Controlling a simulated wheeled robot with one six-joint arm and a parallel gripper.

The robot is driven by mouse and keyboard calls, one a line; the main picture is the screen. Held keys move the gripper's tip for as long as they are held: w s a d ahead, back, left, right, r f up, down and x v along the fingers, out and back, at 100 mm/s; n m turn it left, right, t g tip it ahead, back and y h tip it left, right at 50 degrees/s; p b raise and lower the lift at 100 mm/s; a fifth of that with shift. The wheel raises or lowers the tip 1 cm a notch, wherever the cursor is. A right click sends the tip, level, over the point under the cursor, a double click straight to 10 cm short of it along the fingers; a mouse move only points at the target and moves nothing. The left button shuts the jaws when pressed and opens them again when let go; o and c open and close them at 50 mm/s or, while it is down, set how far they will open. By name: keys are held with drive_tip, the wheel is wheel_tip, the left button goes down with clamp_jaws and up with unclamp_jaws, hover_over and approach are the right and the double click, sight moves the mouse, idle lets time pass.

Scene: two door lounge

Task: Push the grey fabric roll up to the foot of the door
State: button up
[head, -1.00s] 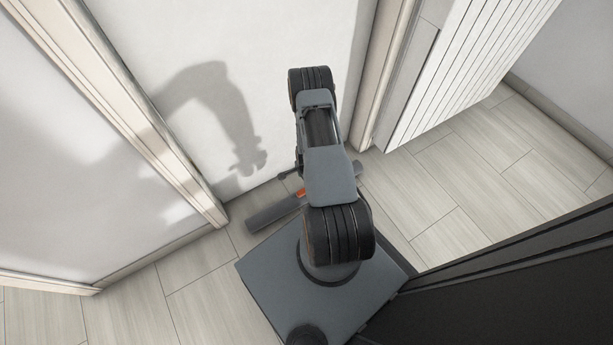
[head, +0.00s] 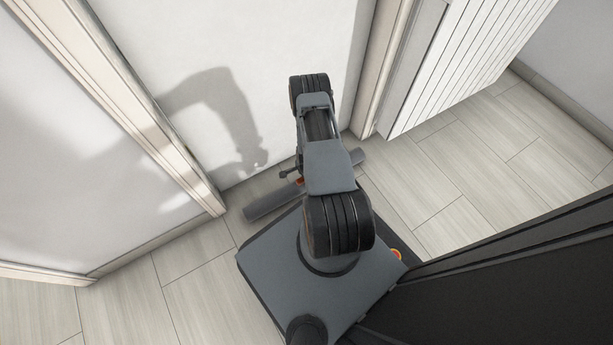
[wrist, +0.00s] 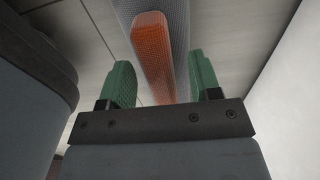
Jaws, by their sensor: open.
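The grey fabric roll (head: 268,206) lies on the floor along the foot of the white door (head: 245,90), roughly parallel to it. A narrow strip of floor shows between roll and door. My arm hides the roll's middle; its right end (head: 355,158) shows beyond the arm. An orange piece (wrist: 152,55) lies along the grey roll (wrist: 178,20) in the wrist view. My gripper (wrist: 160,72) is open, its two green fingers on either side of the orange piece in that view. I cannot tell whether they touch it. In the head view the gripper is mostly hidden by my arm.
Cream door frame posts stand on the left (head: 150,120) and right (head: 375,75). Tiled floor is clear at lower left (head: 130,295) and at right (head: 480,165). A dark panel (head: 510,290) fills the lower right.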

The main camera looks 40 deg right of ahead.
clamp_jaws()
idle(0.4)
drive_tip(key=shift+w+d, duration=0.1)
drive_tip(key=shift+w, duration=0.1)
